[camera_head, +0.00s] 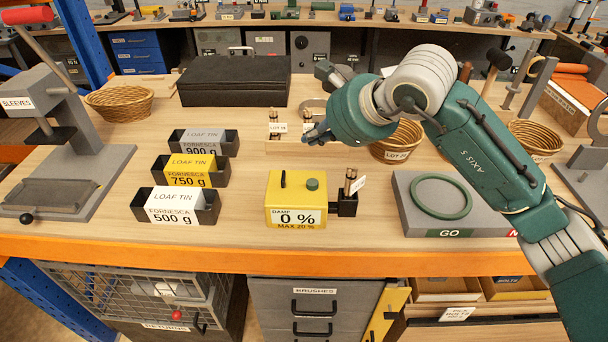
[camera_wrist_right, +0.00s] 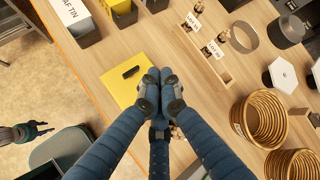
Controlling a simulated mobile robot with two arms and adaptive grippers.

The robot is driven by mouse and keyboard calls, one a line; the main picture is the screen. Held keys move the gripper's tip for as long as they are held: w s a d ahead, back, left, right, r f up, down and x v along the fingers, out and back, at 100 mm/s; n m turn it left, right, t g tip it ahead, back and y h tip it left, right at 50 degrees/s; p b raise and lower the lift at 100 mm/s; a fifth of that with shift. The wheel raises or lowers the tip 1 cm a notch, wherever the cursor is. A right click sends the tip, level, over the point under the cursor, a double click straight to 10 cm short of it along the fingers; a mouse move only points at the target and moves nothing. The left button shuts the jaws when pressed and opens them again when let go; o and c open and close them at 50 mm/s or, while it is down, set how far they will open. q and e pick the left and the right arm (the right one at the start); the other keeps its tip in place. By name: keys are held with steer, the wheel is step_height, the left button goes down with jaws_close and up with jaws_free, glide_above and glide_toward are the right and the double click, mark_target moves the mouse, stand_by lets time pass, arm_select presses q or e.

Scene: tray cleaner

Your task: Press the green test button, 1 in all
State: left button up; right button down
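The yellow damp meter (camera_head: 292,200) stands near the front edge of the bench and reads 0 %. Its green button (camera_head: 312,184) sticks up from the right part of its top, beside a black slot. In the right wrist view the yellow top (camera_wrist_right: 122,88) and slot show, but the fingers hide the button. My right gripper (camera_head: 318,134) is above and behind the meter; in its wrist view its fingertips (camera_wrist_right: 158,75) are together and empty. My left gripper (camera_wrist_right: 42,129) shows small at the left of that view, away from the bench, fingers seemingly apart.
Loaf tins (camera_head: 205,207) stand left of the meter. A black holder with pegs (camera_head: 346,205) adjoins its right side. A grey plate with a green ring (camera_head: 405,206) lies further right. A wooden peg rack (camera_wrist_right: 205,50) and baskets (camera_wrist_right: 290,165) are behind.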

steer(key=b, duration=0.4)
glide_above(314, 184)
step_height(314, 184, down, 8)
steer(key=shift+r, duration=0.1)
steer(key=shift+f+b, duration=0.4)
steer(key=shift+f, duration=0.05)
arm_select(q)
steer(key=f, duration=0.3)
steer(key=d+f, duration=0.1)
steer(key=shift+s+f, duration=0.4)
steer(key=shift+a, duration=0.1)
stand_by(0.4)
steer(key=shift+f+b, duration=0.7)
steer(key=shift+f, duration=0.05)
arm_select(e)
steer(key=shift+f, duration=0.4)
